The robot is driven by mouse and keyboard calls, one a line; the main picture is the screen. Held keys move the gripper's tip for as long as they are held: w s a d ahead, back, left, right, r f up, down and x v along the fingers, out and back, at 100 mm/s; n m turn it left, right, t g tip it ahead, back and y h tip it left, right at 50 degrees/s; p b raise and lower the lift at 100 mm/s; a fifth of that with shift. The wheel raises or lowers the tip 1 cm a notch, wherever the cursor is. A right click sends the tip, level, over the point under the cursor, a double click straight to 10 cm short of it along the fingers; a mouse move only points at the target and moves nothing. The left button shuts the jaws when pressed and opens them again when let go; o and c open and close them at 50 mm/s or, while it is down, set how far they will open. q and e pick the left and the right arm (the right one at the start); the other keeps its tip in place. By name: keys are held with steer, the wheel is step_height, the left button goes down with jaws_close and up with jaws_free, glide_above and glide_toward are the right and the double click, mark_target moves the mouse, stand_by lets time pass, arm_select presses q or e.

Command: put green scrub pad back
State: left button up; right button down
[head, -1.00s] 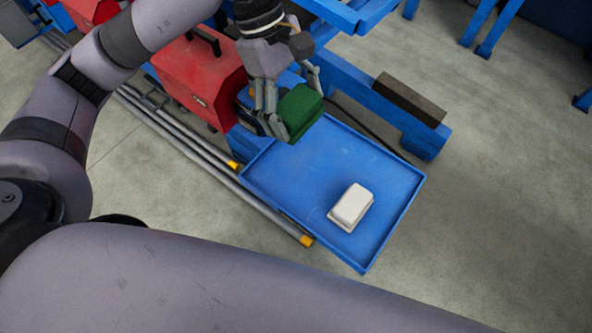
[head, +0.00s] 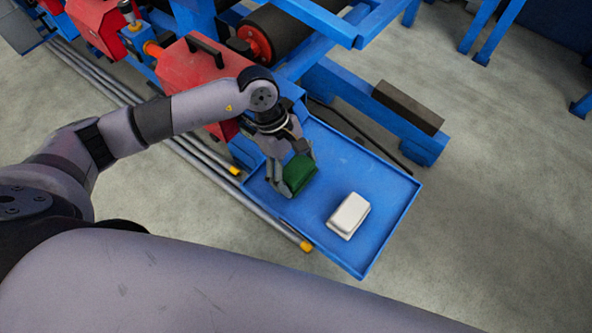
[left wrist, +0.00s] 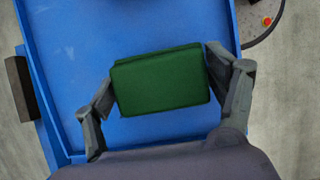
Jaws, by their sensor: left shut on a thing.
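The green scrub pad (head: 300,173) is a dark green block between the fingers of my left gripper (head: 296,176), over the left part of the blue tray (head: 375,235). My left gripper is shut on the pad. In the left wrist view the pad (left wrist: 160,82) sits between the two fingers with the blue tray (left wrist: 75,60) behind it. I cannot tell whether the pad touches the tray floor. A white block-shaped pad (head: 348,215) lies on the tray to the right of the green one. My right gripper is not in view.
Red boxes (head: 190,68) and a blue machine frame (head: 345,95) stand behind and left of the tray. Grey pipes with yellow ends (head: 270,222) run along the tray's left side. A dark block (head: 408,105) lies on a blue beam. The tray's far right part is bare.

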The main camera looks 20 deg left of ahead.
arm_select(q)
steer(key=shift+f, duration=0.85)
steer(key=shift+f, duration=0.1)
steer(key=shift+f, duration=0.15)
steer(key=o, duration=1.1)
